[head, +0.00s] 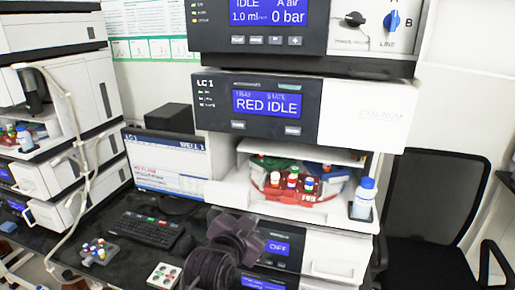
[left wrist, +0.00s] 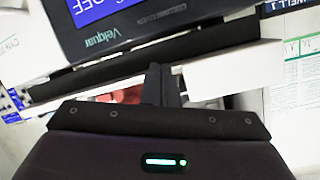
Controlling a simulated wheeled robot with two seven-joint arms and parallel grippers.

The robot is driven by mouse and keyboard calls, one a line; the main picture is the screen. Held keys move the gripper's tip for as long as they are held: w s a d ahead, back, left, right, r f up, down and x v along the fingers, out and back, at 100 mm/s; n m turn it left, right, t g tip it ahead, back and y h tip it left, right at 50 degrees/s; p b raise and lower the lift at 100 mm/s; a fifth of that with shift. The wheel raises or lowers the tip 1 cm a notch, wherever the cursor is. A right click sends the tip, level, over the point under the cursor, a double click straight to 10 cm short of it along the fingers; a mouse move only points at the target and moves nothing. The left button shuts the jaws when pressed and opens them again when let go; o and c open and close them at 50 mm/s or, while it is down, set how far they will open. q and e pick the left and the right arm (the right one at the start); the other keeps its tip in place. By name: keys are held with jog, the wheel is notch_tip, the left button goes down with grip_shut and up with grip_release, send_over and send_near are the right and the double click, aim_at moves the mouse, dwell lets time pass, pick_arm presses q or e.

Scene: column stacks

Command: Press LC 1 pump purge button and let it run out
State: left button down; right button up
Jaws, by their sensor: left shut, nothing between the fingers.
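The LC 1 pump is the top module (head: 262,18) of the middle stack in the head view. Its blue screen (head: 262,12) reads IDLE, 1.0 ml and 0 bar, with "A air". A row of small buttons (head: 275,41) sits below the screen; their labels are too small to read. My left gripper (head: 250,238) is low in front of the stack, well below the pump, beside a module whose screen (head: 278,248) reads OFF. In the left wrist view its dark fingers (left wrist: 160,76) are together and empty, near that OFF module (left wrist: 120,30). My right gripper is out of view.
Below the pump, the LC 1 module (head: 270,105) shows RED IDLE. An open bay holds colored-cap vials (head: 292,181), with a blue-capped bottle (head: 364,198) beside it. A black knob (head: 355,19) and blue knob (head: 391,20) are right of the pump screen. A keyboard (head: 150,229) lies left.

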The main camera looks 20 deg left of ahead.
pick_arm(q)
jog(key=r+t, duration=0.2)
jog(key=r, duration=0.4)
jog(key=r+m+t, duration=0.1)
jog(key=r+t, duration=0.1)
jog(key=r, duration=0.5)
jog(key=d+r+t, duration=0.1)
jog(key=r+t, duration=0.1)
jog(key=r, duration=0.5)
jog(key=shift+s, duration=0.4)
jog(key=t+y, duration=0.1)
jog(key=t, duration=0.3)
send_near(249, 49)
jog(key=d, duration=0.2)
jog(key=s+r+t+y, duration=0.2)
jog(key=s+r, duration=0.3)
jog(key=shift+s+a+r+t+b, duration=0.2)
jog(key=shift+a+r+t+b, duration=0.1)
jog(key=shift+a+r+b, duration=0.15)
jog(key=shift+w+d+p, duration=0.15)
jog(key=shift+w+p, duration=0.35)
jog(key=shift+w, duration=3.95)
jog(key=shift+w, duration=0.1)
jog(key=shift+w, duration=0.3)
